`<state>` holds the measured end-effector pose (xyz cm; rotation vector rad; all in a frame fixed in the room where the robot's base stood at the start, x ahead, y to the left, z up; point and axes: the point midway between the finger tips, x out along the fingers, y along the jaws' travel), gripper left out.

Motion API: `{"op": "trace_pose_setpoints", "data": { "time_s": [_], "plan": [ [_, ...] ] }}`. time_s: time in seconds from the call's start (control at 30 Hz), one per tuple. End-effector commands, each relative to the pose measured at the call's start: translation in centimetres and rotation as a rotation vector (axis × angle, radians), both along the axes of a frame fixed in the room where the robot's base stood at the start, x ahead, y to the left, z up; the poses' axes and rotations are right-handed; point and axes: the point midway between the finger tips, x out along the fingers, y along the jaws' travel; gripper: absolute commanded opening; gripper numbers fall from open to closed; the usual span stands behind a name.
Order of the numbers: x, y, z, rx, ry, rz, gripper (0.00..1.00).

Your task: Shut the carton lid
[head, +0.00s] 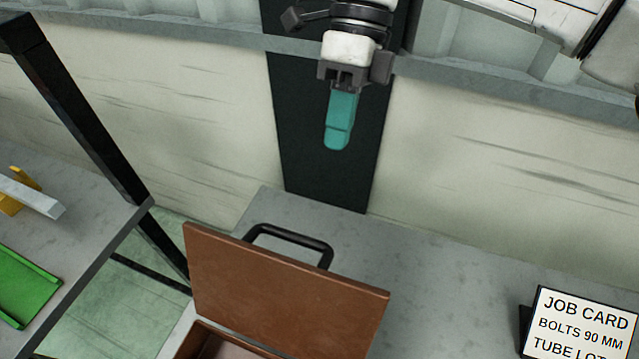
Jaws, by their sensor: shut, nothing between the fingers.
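The carton is a brown box (226,342) at the bottom of the head view, cut off by the lower edge. Its brown lid (285,292) stands raised and open, with a black handle (290,241) on its far side. Part of the pale inside of the box shows below the lid. My gripper (337,140) hangs above and beyond the lid, with its teal fingers pointing down. The fingers are together and hold nothing. The gripper is apart from the lid and the handle.
A grey worktop (440,265) bears the box and is clear to its right up to a job card (585,325). At left, a shelf with a black post (85,110) holds a green tray (22,285) and a metal bar (30,195). A pale wall stands behind.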

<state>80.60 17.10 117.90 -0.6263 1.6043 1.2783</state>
Motion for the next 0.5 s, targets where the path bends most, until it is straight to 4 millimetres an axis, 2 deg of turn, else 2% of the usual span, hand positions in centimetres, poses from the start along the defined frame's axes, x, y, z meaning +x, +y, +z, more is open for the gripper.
{"op": "trace_pose_setpoints", "data": {
  "time_s": [0.23,0.5],
  "plan": [
    [-1.1,0.1,-2.1,-0.012,0.007,0.001,0.0],
    [-3.4,1.0,-6.8,-0.008,0.007,0.002,0.0]
  ]
}}
